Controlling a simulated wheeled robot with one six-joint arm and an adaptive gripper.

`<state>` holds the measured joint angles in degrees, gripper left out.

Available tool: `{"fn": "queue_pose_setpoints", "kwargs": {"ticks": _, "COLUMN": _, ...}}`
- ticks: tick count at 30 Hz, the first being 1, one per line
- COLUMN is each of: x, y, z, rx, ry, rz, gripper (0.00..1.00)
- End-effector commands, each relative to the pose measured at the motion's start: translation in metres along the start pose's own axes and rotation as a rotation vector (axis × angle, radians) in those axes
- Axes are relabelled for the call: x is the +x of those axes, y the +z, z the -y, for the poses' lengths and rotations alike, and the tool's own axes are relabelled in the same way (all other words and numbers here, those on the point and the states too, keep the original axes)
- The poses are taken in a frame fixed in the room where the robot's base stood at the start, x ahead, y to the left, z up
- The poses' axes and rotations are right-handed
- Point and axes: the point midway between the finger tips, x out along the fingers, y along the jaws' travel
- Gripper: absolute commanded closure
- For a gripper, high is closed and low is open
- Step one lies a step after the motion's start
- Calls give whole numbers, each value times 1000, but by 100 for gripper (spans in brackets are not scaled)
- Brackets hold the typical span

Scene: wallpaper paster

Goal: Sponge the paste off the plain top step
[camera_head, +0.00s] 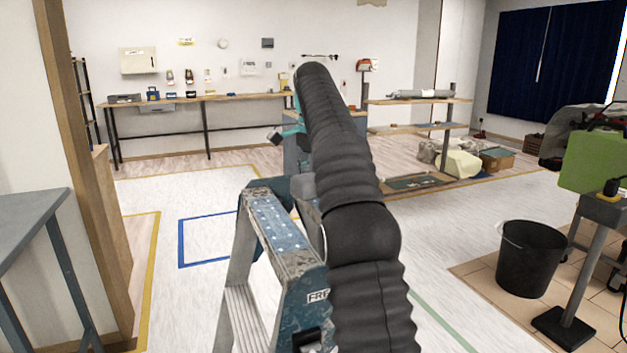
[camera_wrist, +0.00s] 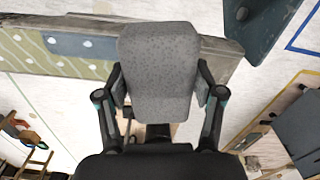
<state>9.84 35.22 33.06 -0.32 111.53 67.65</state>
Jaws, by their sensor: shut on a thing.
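My gripper (camera_wrist: 160,100) is shut on a grey speckled sponge (camera_wrist: 158,62), with one finger on each side of it. In the wrist view the sponge overlaps a long step top (camera_wrist: 215,62). That top is grey around the sponge, and its left part has an olive dotted strip and a blue patch with white marks. I cannot tell whether the sponge touches the top. The head view shows a worn blue and grey stepladder (camera_head: 283,240) with white dots on its top. My black-sleeved arm hides part of the ladder and most of my gripper there. Paste cannot be made out for certain.
A black bucket (camera_head: 530,262) stands on the tiled floor at right, beside a green box (camera_head: 594,160) and a grey stand. A grey table (camera_head: 30,215) is at left. A workbench (camera_head: 200,97) runs along the back wall. Open floor lies left of the ladder.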

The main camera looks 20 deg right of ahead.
Motion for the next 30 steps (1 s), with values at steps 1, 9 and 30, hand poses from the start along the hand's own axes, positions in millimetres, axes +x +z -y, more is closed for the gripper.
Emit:
{"fn": "queue_pose_setpoints", "kwargs": {"ticks": 1, "x": 1, "y": 0, "z": 3, "rx": -1, "ry": 1, "rz": 0, "gripper": 69}}
{"fn": "queue_pose_setpoints", "kwargs": {"ticks": 9, "x": 2, "y": 0, "z": 11, "rx": -5, "ry": 2, "rz": 1, "gripper": 69}}
{"fn": "queue_pose_setpoints", "kwargs": {"ticks": 30, "x": 2, "y": 0, "z": 7, "rx": -4, "ry": 5, "rz": 2, "gripper": 74}}
